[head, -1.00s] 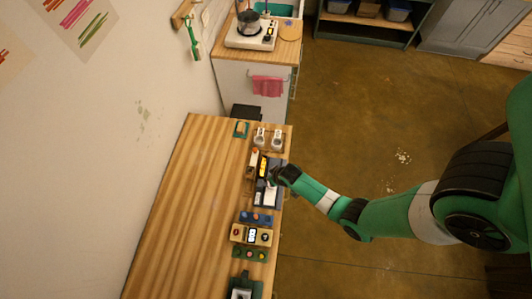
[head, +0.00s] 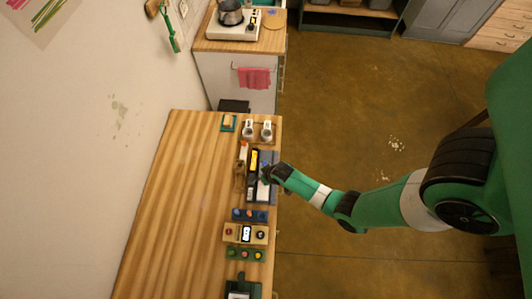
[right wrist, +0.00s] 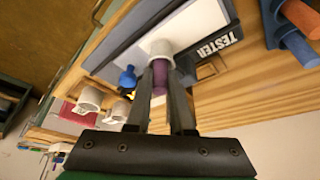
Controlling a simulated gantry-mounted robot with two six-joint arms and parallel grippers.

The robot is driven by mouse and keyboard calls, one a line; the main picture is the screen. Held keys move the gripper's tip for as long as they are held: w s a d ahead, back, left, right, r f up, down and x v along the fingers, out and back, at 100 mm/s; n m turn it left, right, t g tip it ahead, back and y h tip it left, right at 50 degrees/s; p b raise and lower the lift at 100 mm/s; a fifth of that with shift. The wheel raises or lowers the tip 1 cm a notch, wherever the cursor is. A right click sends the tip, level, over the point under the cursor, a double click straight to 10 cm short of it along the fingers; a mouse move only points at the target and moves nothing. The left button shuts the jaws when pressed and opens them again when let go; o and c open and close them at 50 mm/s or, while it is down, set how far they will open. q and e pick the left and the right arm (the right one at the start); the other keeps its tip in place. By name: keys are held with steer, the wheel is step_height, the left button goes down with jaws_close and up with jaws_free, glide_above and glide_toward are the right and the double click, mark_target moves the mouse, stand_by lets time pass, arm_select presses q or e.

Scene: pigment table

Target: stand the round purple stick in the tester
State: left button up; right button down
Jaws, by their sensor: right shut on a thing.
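The purple stick (right wrist: 160,76) is between the fingers of my right gripper (right wrist: 161,80) in the right wrist view, and the gripper is shut on it. A short white round piece (right wrist: 157,48) is at the stick's far end, over the tester. I cannot tell whether this is a socket or part of the stick, or whether the stick is seated. The tester (right wrist: 220,43) is a dark slab with a white panel and its name on the edge. In the head view, my right gripper (head: 266,173) is over the tester (head: 274,190) at the table's right edge. My left gripper is not in view.
Two white mugs (head: 267,130) stand beyond the tester. Blue (head: 262,216), tan (head: 230,232) and green (head: 233,254) blocks with round coloured pieces line the near side. The left part of the wooden table (head: 185,200) is clear.

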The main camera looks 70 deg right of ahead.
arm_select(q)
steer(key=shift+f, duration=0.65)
arm_select(e)
steer(key=shift+s+a+f, duration=0.1)
steer(key=shift+s+f, duration=0.25)
steer(key=shift+f, duration=0.25)
steer(key=shift+s+a+f, duration=0.1)
steer(key=shift+s+f, duration=0.25)
steer(key=shift+f, duration=0.25)
steer(key=c, duration=0.7)
jaws_free()
steer(key=shift+d, duration=0.1)
steer(key=shift+r, duration=0.3)
steer(key=r, duration=0.1)
steer(key=r+p, duration=0.1)
steer(key=r, duration=0.1)
steer(key=shift+w+r+p, duration=0.15)
steer(key=shift+w+p, duration=0.1)
steer(key=shift+p, duration=0.05)
arm_select(q)
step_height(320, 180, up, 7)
steer(key=p, duration=0.4)
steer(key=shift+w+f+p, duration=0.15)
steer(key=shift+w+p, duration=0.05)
steer(key=shift+p, duration=0.1)
arm_select(e)
steer(key=v, duration=0.5)
steer(key=shift+r, duration=0.3)
